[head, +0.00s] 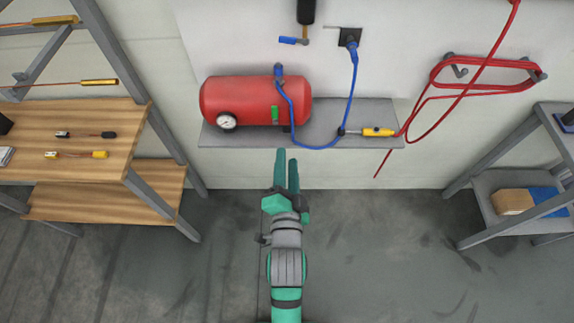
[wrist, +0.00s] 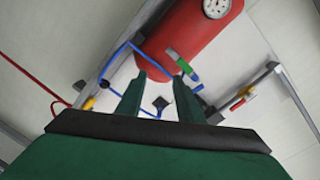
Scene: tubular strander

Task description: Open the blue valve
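The blue valve (head: 289,40) shows in the head view as a blue lever on a small brass fitting, under a black cylinder (head: 306,12) on the wall. The lever points left, about level. I cannot clearly make it out in the wrist view. My gripper (head: 287,158) is below and in front of the shelf, well apart from the valve. In the wrist view my gripper (wrist: 160,80) has its two green fingers apart with nothing held between them.
A red tank (head: 245,98) with a gauge and green handle (head: 274,114) sits on a grey wall shelf (head: 330,128). A blue hose (head: 350,90) hangs from a wall socket. A red hose (head: 480,90) coils at right. Wooden shelving (head: 75,130) stands left, grey shelving (head: 500,180) right.

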